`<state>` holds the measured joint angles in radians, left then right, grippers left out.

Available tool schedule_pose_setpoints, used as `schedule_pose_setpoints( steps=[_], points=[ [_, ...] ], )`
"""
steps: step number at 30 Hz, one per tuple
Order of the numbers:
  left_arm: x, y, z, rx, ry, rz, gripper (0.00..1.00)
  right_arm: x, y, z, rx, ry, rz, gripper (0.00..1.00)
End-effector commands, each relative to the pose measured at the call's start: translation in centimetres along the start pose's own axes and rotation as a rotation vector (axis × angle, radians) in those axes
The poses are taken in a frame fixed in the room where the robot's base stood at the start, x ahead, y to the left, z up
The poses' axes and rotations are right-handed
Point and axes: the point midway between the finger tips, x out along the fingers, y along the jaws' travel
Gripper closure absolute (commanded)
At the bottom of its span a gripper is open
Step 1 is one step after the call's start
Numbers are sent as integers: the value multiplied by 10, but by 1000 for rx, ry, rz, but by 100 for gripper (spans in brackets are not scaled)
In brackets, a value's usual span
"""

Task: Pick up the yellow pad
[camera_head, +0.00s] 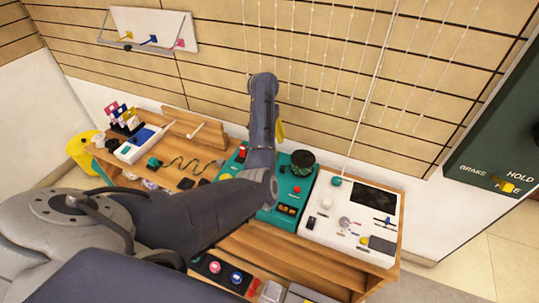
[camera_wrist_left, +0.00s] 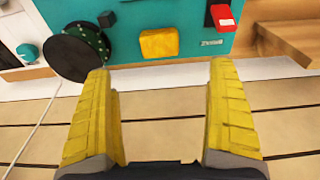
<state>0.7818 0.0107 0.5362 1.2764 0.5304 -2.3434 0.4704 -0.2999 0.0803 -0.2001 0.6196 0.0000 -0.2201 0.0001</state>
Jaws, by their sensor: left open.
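The yellow pad (camera_wrist_left: 159,43) is a small, blocky piece on the teal panel (camera_wrist_left: 140,20), near its edge, in the left wrist view. In the head view my arm covers the spot on the teal panel (camera_head: 272,216) where the pad would show. My left gripper (camera_wrist_left: 160,88) is open, with its two yellow fingers spread wide and nothing between them. The pad appears beyond the fingertips, roughly centred between them, and apart from them. In the head view only a yellow sliver of the gripper (camera_head: 280,130) shows behind the arm. My right gripper is not in view.
A dark round dial (camera_wrist_left: 76,50) is beside the pad, and a red block (camera_wrist_left: 222,16) is on its other side. A white panel (camera_head: 325,225) with small parts is at the right of the wooden bench (camera_head: 275,249). The slatted wall (camera_head: 215,100) stands close behind.

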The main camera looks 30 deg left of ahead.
Motion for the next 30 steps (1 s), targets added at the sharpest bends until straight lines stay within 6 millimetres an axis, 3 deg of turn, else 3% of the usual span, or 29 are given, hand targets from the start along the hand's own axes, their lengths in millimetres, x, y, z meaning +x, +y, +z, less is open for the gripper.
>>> schedule_pose_setpoints(
  steps=[9,22,30],
  points=[
    [54,-1,1,1,-3,-2,9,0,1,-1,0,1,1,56],
    [80,0,0,0,-1,-1,9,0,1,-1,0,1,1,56],
    [112,0,-1,0,-3,-1,9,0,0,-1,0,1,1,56]
  ],
)
